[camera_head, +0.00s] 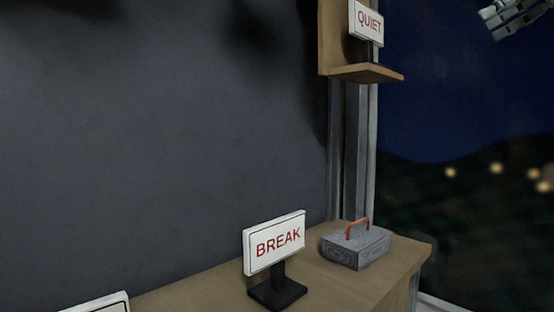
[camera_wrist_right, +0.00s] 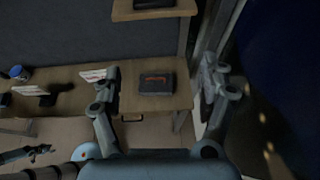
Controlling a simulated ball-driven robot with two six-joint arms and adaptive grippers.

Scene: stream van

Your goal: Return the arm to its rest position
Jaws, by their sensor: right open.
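My right gripper (camera_head: 514,14) shows at the top right corner of the head view, partly cut off, in front of the dark window. In the right wrist view its two fingers (camera_wrist_right: 160,82) are spread wide apart with nothing between them. It is apart from the shelf and the counter. A dark jointed part (camera_wrist_right: 28,153) at the lower left of the right wrist view may be my left gripper; its jaws are too small and dim to read. The head view does not show my left gripper.
A wooden counter (camera_head: 388,272) holds a BREAK sign (camera_head: 275,243) and a grey block with an orange handle (camera_head: 356,248). A QUIET sign (camera_head: 367,22) stands on a wall shelf (camera_head: 368,74). A blue cup (camera_wrist_right: 19,73) stands farther along the counter. The space before the window looks clear.

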